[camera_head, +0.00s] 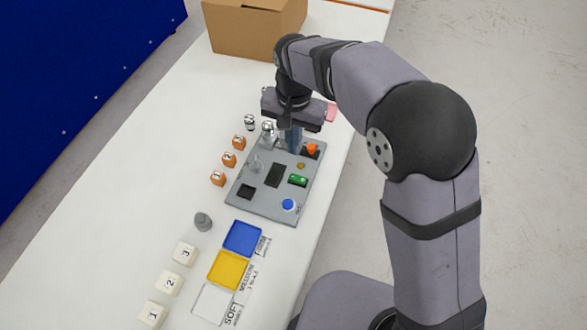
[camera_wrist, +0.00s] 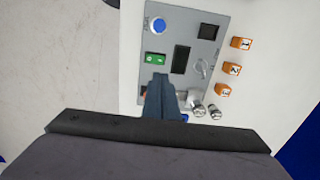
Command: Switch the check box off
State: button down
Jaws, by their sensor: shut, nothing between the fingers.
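The check box is a flat grey panel (camera_head: 262,205) on the white table, also seen in the wrist view (camera_wrist: 221,52). It carries a blue round button (camera_head: 288,204), a green rocker (camera_head: 298,180), a dark display (camera_head: 275,175), a black square (camera_head: 246,191) and a clear knob-like part (camera_head: 255,164). An orange part (camera_head: 312,149) sits on a dark base at its far right corner. My gripper (camera_head: 292,146) is shut and empty, pointing down over the panel's far end. In the wrist view its fingertips (camera_wrist: 160,79) appear near the green rocker (camera_wrist: 155,57); their height and any contact are unclear.
Silver metal weights (camera_head: 267,131) stand near the panel's far left. Several orange numbered blocks (camera_head: 229,159) line its left side. Blue (camera_head: 242,238), yellow (camera_head: 229,270) and white trays lie nearer, beside white numbered cubes (camera_head: 169,283). A cardboard box (camera_head: 250,30) stands behind.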

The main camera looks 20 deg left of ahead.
aim_at(298, 179)
notch_tip(298, 179, down, 12)
jog(key=p, duration=0.2)
jog(key=shift+f+p, duration=0.2)
jog(key=shift+p, duration=0.15)
jog(key=shift+s+f, duration=0.1)
jog(key=shift+f, duration=0.05)
dwell(0.4)
jog(key=shift+d, duration=0.8)
jog(key=shift+a+r+p, duration=0.1)
jog(key=shift+r+p, duration=0.2)
